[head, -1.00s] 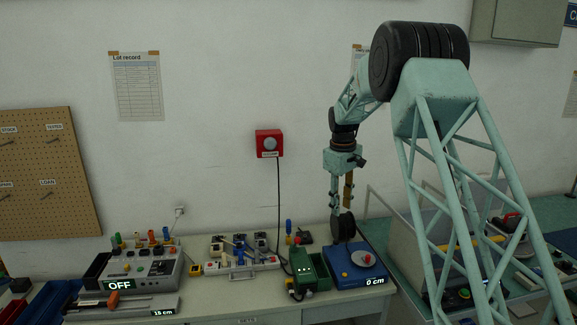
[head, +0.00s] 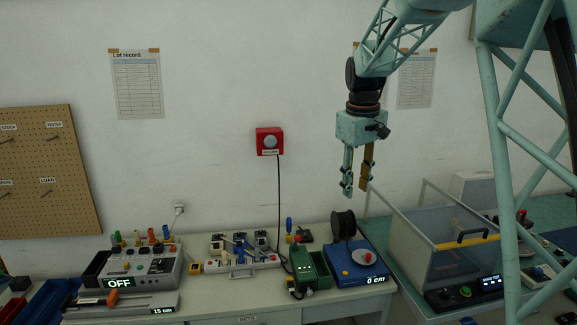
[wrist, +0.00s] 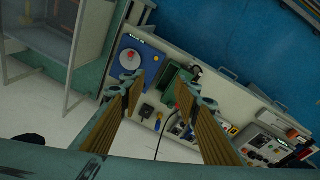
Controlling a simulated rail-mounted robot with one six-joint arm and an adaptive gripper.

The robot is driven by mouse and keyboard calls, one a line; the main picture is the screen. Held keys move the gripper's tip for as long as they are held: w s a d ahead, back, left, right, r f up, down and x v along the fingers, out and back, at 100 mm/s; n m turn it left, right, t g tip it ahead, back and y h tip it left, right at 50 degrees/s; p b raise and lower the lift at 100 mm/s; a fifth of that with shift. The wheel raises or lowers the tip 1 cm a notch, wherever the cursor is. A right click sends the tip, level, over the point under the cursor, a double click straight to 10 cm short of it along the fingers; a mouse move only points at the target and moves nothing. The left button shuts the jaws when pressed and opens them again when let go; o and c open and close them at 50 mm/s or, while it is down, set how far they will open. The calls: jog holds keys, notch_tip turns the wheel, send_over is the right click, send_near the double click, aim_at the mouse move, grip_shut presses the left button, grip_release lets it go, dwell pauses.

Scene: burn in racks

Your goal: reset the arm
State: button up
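My gripper (head: 356,190) hangs in the air in front of the wall, pointing down, above and apart from the bench. Its two fingers stand apart with nothing between them. In the wrist view my gripper (wrist: 165,95) also shows its fingers spread, with the bench seen beyond them. A dark spool (head: 343,224) sits at the back of a blue device (head: 358,268) whose display reads 0 cm, below the gripper.
A clear-lidded box (head: 440,240) stands on the right bench. A green device (head: 310,270), a power strip (head: 240,262) and a grey unit reading OFF (head: 140,268) line the bench. A red wall box (head: 269,141) hangs behind. The air around the gripper is clear.

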jog(key=s+r+m+b, duration=0.1)
jog(key=s+r, duration=0.2)
jog(key=s, duration=0.7)
jog(key=s+r+m+t, duration=0.1)
jog(key=s+r, duration=0.2)
jog(key=s, duration=0.6)
jog(key=s+r+m+b, duration=0.1)
jog(key=s+r, duration=0.2)
jog(key=s, duration=0.7)
jog(key=s+f+m, duration=0.1)
jog(key=s+f, duration=0.3)
jog(key=s, duration=0.9)
jog(key=s+f+m+t+b, duration=0.1)
jog(key=s+f, duration=0.3)
jog(key=s, duration=1)
jog(key=shift+d+m+y, duration=0.2)
jog(key=shift+m+y, duration=0.1)
jog(key=shift+m, duration=0.1)
